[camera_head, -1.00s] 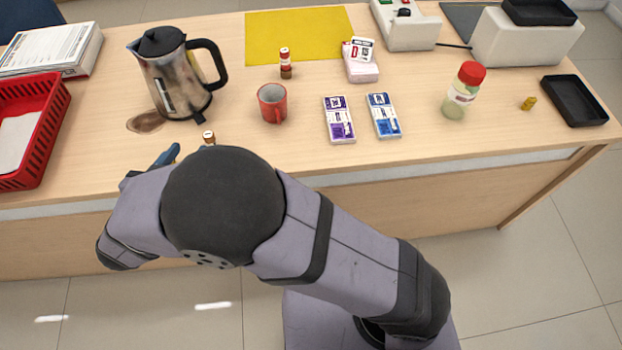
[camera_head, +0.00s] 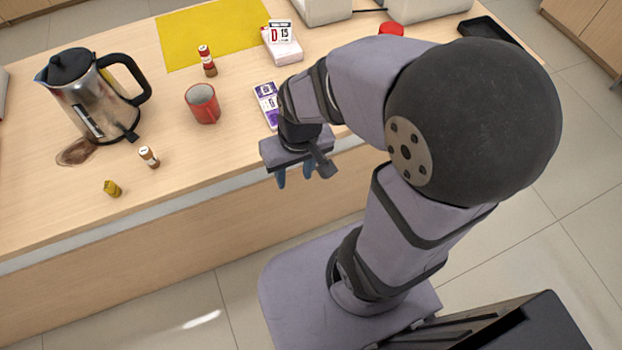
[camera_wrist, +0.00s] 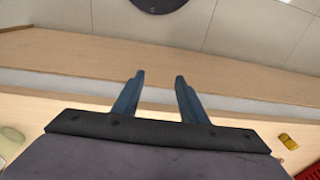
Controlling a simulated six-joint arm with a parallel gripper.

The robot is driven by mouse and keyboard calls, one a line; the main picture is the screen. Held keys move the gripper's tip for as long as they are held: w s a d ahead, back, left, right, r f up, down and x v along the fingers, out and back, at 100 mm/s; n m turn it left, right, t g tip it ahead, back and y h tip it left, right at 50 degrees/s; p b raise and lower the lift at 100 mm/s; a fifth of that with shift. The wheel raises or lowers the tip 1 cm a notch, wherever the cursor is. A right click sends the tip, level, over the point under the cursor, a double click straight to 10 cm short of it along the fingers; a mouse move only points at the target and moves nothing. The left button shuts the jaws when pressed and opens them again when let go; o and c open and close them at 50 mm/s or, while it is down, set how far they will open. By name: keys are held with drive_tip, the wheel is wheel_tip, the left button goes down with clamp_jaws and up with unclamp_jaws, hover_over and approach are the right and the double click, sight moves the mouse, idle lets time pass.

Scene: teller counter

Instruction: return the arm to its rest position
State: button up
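My gripper (camera_head: 295,178) hangs in front of the counter's front edge in the head view, its fingers pointing down and my arm folded back over my base. In the wrist view my gripper (camera_wrist: 160,76) shows two blue fingers apart with nothing between them. The front edge of the counter (camera_wrist: 60,78) runs across behind the fingers there. No object touches the gripper in either view.
On the counter stand a kettle (camera_head: 95,95) beside a brown spill (camera_head: 76,152), a red mug (camera_head: 203,103), two small bottles (camera_head: 149,157) (camera_head: 207,60), and a yellow piece (camera_head: 112,188) near the front edge. My arm hides part of the right side. Floor (camera_head: 150,310) before the counter is clear.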

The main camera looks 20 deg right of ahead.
drive_tip(key=shift+g+h, duration=0.3)
drive_tip(key=shift+g, duration=0.2)
drive_tip(key=s+d, duration=0.3)
drive_tip(key=shift+s, duration=0.2)
wheel_tip(320, 180, up, 14)
drive_tip(key=p, duration=1.4)
drive_tip(key=shift+r, duration=0.1)
